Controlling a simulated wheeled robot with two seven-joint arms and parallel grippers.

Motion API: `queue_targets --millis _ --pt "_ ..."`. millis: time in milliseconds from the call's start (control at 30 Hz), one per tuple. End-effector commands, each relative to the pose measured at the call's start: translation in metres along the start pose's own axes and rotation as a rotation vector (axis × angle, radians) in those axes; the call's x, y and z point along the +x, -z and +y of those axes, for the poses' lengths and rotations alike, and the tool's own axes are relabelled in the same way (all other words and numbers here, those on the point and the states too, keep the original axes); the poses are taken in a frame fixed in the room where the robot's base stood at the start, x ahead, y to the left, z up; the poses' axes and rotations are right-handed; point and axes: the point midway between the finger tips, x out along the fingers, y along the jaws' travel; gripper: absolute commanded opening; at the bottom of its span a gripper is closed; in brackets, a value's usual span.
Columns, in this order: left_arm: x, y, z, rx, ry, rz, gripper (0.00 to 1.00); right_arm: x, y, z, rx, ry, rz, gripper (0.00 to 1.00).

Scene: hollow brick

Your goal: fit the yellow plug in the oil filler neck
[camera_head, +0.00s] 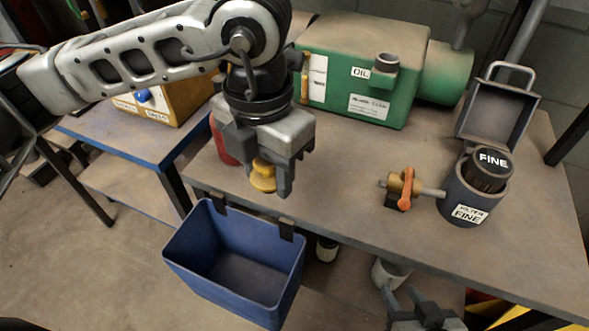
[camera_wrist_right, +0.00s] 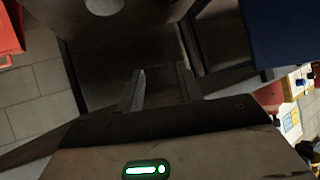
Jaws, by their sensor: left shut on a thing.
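The yellow plug (camera_head: 262,177) is held between the fingers of my left gripper (camera_head: 268,172), which is shut on it above the front left part of the bench. The fingers hide part of the plug. The oil filler neck (camera_head: 386,62) is a short grey collar on the green housing (camera_head: 345,72), beside the OIL label at the back of the bench. The plug is apart from the neck, in front and to the left of it. My right gripper (camera_head: 403,297) is low, in front of the bench edge. It also shows in the right wrist view (camera_wrist_right: 162,88), open and empty.
A blue bin (camera_head: 235,255) hangs on the bench's front edge. A valve with an orange handle (camera_head: 408,190) and a FINE filter pot (camera_head: 470,200) with an open lid stand at the right. A red object (camera_head: 222,145) is partly hidden behind my left gripper. The middle bench is clear.

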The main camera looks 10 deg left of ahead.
Motion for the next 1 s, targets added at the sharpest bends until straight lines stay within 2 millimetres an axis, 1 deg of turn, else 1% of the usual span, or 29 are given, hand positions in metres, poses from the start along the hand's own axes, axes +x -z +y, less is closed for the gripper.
queue_targets --millis 167,267,367,467,600,667,700,833,900,1000 --pt "-0.001 0.0 0.0 0.001 0.0 -0.001 0.19 -0.001 0.0 0.0 0.0 0.001 -0.002 0.36" --pt "0.001 -0.004 0.002 0.0 0.001 0.0 0.19 -0.001 0.0 -0.001 -0.001 0.0 -0.002 0.36" --pt "0.007 -0.018 0.008 -0.003 0.001 0.002 0.19 -0.003 0.003 -0.001 -0.004 -0.001 -0.003 0.36" --pt "0.017 -0.04 0.017 -0.004 0.001 0.003 0.19 -0.005 0.004 0.0 -0.01 -0.004 -0.006 0.36" --pt "0.033 -0.072 0.031 -0.002 0.001 0.002 0.19 -0.007 0.005 0.0 -0.017 -0.007 -0.013 0.36" --pt "0.04 -0.085 0.037 -0.003 0.0 0.004 0.19 -0.007 0.005 0.0 -0.02 -0.009 -0.016 0.36" --pt "0.049 -0.091 0.04 -0.001 0.001 0.005 0.19 -0.007 0.004 0.001 -0.021 -0.009 -0.019 0.36" --pt "0.071 -0.107 0.046 0.0 0.002 0.003 0.19 -0.006 0.0 0.002 -0.025 -0.011 -0.029 0.36" --pt "0.079 -0.113 0.05 0.001 0.001 0.001 0.19 -0.006 0.0 0.002 -0.026 -0.011 -0.031 0.36" --pt "0.086 -0.118 0.051 0.003 0.0 0.0 0.19 -0.005 0.001 0.002 -0.028 -0.012 -0.029 0.36"
